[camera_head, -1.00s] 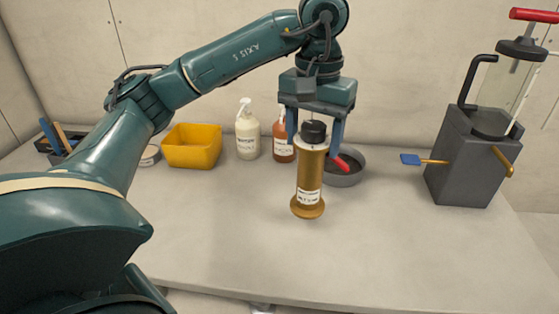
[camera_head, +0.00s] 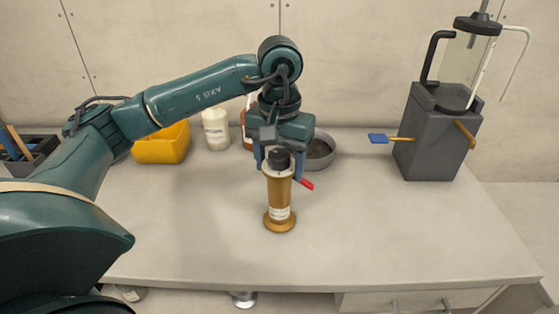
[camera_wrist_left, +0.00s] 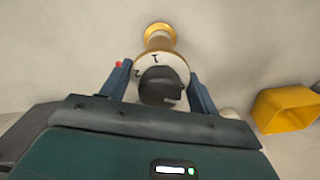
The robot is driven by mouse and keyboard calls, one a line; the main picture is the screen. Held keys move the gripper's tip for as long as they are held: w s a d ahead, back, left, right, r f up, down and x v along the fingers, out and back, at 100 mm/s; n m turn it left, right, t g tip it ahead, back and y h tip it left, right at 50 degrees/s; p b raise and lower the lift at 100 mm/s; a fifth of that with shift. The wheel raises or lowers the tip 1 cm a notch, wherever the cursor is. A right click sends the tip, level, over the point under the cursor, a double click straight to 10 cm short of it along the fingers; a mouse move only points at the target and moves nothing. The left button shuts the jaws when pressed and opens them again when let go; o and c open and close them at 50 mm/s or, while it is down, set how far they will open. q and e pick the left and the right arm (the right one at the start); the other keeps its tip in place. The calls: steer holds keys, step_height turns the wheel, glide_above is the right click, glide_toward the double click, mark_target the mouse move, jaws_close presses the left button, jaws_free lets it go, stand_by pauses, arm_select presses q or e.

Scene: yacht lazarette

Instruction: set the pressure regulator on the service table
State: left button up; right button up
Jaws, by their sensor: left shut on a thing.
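The pressure regulator appears to be the brass cylinder (camera_head: 280,195) with a flared foot, a pale label and a black knob (camera_head: 279,159) on top. It is upright over the service table (camera_head: 380,240). I cannot tell whether its foot touches the table. My left gripper (camera_head: 279,168) points down and is shut on its upper part. In the left wrist view the knob (camera_wrist_left: 160,86) sits between the fingers, with a pale marked collar beneath it. A red piece (camera_head: 306,184) sticks out beside the gripper. My right gripper is out of view.
A yellow bin (camera_head: 162,146), a white bottle (camera_head: 216,129), a partly hidden brown bottle and a grey bowl (camera_head: 322,151) stand behind. A grey device (camera_head: 432,135) with a blue-ended lever (camera_head: 378,138) stands at right. The table front is clear.

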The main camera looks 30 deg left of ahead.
arm_select(q)
steer(key=o, duration=1.7)
steer(key=shift+f, duration=0.1)
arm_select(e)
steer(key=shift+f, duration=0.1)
arm_select(q)
steer(key=shift+r, duration=0.3)
step_height(320, 180, up, 11)
steer(key=shift+f+p, duration=0.1)
steer(key=shift+p, duration=0.85)
steer(key=shift+r, duration=0.5)
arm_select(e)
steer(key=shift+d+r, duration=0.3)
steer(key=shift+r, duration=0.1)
arm_select(q)
steer(key=shift+s+f, duration=0.1)
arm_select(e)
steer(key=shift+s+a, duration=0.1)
